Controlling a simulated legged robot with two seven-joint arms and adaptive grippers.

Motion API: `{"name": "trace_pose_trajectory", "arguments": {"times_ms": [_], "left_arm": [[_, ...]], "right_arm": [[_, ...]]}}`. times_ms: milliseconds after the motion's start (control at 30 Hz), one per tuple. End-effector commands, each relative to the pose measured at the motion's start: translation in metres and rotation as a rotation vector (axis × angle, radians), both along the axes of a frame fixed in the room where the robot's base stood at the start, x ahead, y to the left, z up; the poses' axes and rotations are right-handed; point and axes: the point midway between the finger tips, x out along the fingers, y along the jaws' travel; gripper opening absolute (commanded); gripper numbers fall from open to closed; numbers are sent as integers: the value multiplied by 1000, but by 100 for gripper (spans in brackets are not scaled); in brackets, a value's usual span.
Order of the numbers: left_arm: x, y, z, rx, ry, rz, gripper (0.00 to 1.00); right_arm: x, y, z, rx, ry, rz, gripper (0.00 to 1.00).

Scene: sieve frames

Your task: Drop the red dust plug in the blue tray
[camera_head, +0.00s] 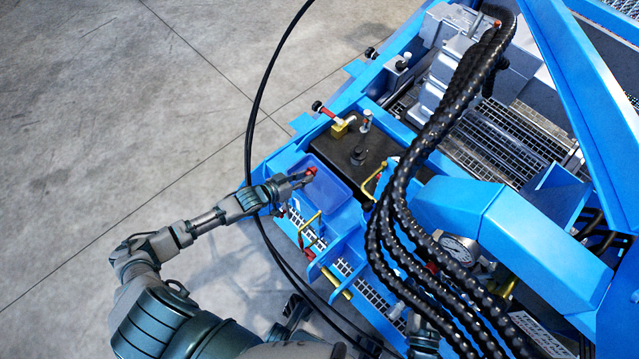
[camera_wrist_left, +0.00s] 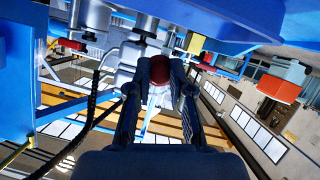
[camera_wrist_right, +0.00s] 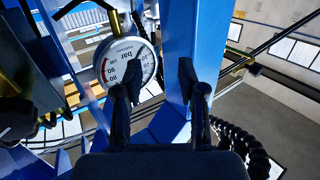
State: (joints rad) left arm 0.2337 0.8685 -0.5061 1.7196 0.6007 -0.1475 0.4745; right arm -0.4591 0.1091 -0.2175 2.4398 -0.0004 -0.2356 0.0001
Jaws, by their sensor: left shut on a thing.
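The red dust plug (camera_head: 311,171) is held between the fingertips of my left gripper (camera_head: 303,179), over the upper left part of the blue tray (camera_head: 330,192). In the left wrist view the plug (camera_wrist_left: 160,72) shows as a dark red round piece between the two closed fingers (camera_wrist_left: 160,85). I cannot tell its exact height above the tray. The tray is shallow with rounded corners, and I see nothing lying in its visible part. My right gripper (camera_wrist_right: 158,80) is open and empty in the right wrist view, near a pressure gauge. In the head view it is mostly hidden by hoses.
Black ribbed hoses (camera_head: 390,210) run down the machine right of the tray. A yellow handle (camera_head: 371,183) stands beside the tray's right side. A black block (camera_head: 350,150) with fittings lies behind it. A black cable (camera_head: 249,140) passes left of it. Open concrete floor lies left.

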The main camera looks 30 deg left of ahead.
Motion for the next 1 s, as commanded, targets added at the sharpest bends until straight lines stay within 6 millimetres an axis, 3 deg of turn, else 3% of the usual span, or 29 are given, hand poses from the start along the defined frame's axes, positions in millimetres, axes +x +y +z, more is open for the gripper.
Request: {"name": "trace_pose_trajectory", "arguments": {"times_ms": [233,533,567,667,1000], "left_arm": [[0,-3,-7,2,0,0,0],[0,0,-7,-2,-2,0,0],[0,0,-7,-2,-2,0,28],[0,0,-8,-2,-1,0,50],[-3,-1,-7,2,2,0,50]], "right_arm": [[1,-1,15,36,-109,2,40],[1,3,18,35,-120,1,40],[1,3,18,34,-119,1,40],[2,3,17,34,-119,1,40],[1,0,17,37,-118,2,40]]}}
